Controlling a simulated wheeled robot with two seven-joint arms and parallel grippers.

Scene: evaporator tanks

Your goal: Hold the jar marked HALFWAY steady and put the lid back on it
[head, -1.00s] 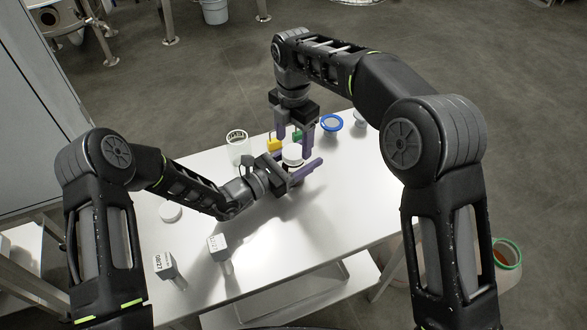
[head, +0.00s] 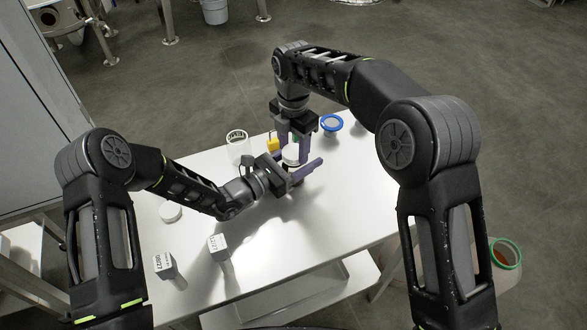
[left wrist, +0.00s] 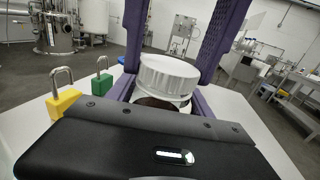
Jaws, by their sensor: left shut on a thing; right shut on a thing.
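My left gripper (head: 298,163) comes in from the left and is shut around a jar, mostly hidden by the fingers in the head view. In the left wrist view the jar (left wrist: 158,103) shows dark contents below a white ribbed lid (left wrist: 168,78). The lid (head: 291,153) is at the jar's mouth, slightly tilted in the left wrist view; I cannot tell whether it is seated. My right gripper (head: 292,143) points down from above, shut on the lid, with one purple finger on each side. No marking on this jar is readable.
An open clear jar (head: 238,150), a blue-rimmed container (head: 331,124), a loose white lid (head: 171,212) and two labelled blocks (head: 165,266) (head: 218,247) are on the white table (head: 330,225). Its front right is clear.

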